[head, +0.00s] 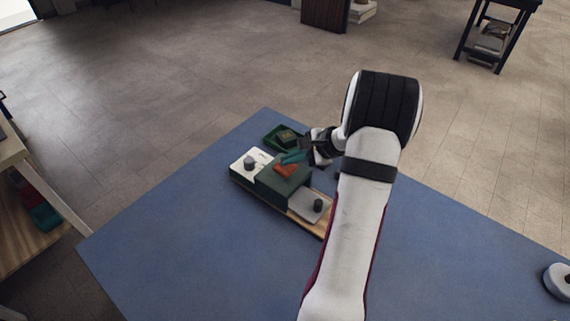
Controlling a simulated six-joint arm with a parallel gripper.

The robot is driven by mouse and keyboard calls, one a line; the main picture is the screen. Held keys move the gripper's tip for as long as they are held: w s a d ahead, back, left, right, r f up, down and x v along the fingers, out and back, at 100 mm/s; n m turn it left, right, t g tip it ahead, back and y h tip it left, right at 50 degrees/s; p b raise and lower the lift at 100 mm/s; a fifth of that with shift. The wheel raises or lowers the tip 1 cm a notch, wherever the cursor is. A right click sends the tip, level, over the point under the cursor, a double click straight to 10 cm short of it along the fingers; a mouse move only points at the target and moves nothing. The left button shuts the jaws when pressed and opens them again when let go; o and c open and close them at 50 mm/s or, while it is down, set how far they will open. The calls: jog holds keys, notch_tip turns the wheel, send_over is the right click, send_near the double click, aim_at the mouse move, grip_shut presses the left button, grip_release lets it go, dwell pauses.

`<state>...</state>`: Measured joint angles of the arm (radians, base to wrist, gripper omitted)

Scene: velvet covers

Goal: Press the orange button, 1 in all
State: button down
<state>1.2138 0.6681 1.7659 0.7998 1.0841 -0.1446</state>
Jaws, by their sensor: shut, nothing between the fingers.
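The orange button (286,170) sits on top of a dark green box (270,181) in the middle of a wooden board (308,226) on the blue table. My gripper (290,158) reaches in from the right, with its teal fingertips shut and empty. The tips are over the far edge of the green box, right by the orange button. I cannot tell from this view whether they touch it. My fingertips may cover part of the button's far side.
A white plate with a grey knob (249,162) is left of the green box. A grey plate with a dark knob (318,205) is on its right. A green tray (271,143) with a small block stands behind. The blue table (190,235) is clear at left.

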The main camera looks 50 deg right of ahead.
aim_at(290, 166)
jog(key=shift+f, duration=0.4)
dwell(0.5)
jog(key=shift+r, duration=1.25)
jog(key=shift+r, duration=2.5)
